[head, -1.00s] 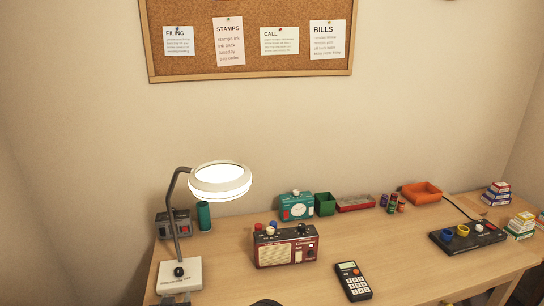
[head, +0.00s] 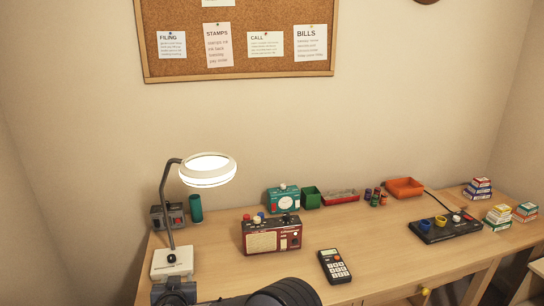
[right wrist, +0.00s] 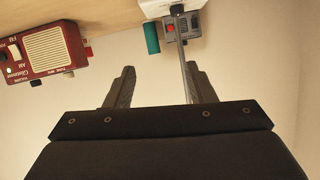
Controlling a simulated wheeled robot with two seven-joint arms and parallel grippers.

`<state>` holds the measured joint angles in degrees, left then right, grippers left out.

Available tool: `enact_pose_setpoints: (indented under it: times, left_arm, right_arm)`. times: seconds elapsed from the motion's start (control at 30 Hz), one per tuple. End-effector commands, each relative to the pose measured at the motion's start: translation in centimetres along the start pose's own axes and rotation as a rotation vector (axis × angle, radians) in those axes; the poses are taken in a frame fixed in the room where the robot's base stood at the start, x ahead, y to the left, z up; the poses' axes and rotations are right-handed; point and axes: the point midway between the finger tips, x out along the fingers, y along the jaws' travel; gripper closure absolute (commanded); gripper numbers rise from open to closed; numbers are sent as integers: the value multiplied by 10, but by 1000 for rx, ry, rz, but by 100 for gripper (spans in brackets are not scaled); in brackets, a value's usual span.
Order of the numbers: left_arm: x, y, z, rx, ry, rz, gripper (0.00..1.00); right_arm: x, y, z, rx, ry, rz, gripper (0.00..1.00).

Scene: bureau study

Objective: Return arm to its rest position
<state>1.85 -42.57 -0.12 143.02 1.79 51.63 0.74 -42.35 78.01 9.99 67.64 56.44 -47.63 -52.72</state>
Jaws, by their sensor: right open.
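My right gripper (right wrist: 160,85) is open in the right wrist view, with its two dark fingers spread and nothing held. That view is upside down. The lamp's grey stem (right wrist: 184,60) shows close to the right-hand finger; I cannot tell how near it is in depth. In the head view, dark parts of my arm show at the bottom edge, in front of the desk and near the lamp base (head: 172,262). The fingers are not clear there. My left gripper is not in view.
The lit ring lamp (head: 208,169) stands at the desk's left. A red radio (head: 271,236), calculator (head: 334,266), black control box (head: 446,228), teal device (head: 283,199) and orange tray (head: 404,187) stand on the desk (head: 375,235). Bare wood lies between calculator and control box.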

Motion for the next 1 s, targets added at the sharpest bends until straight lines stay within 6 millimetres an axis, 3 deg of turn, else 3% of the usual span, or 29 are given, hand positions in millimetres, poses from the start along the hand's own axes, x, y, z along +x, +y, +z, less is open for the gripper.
enact_pose_setpoints:
  times: [0.23, 0.37, 0.5, 0.6, 0.77, 0.87, 1.0]
  left_arm:
    - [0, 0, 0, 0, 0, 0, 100]
    - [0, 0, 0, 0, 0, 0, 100]
    - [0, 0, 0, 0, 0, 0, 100]
    - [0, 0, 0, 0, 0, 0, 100]
    - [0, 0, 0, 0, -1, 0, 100]
    - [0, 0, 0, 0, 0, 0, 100]
    - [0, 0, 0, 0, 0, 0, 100]
  right_arm:
    - [-14, 35, -79, 70, 16, -105, 50]
    - [-36, 69, -129, 107, 15, -176, 50]
    - [-81, 128, -180, 142, -13, -256, 50]
    - [-124, 173, -200, 157, -54, -294, 50]
    - [-204, 242, -200, 179, -150, -308, 50]
    - [-258, 281, -183, 199, -228, -287, 50]
    - [-334, 324, -138, 240, -352, -224, 50]
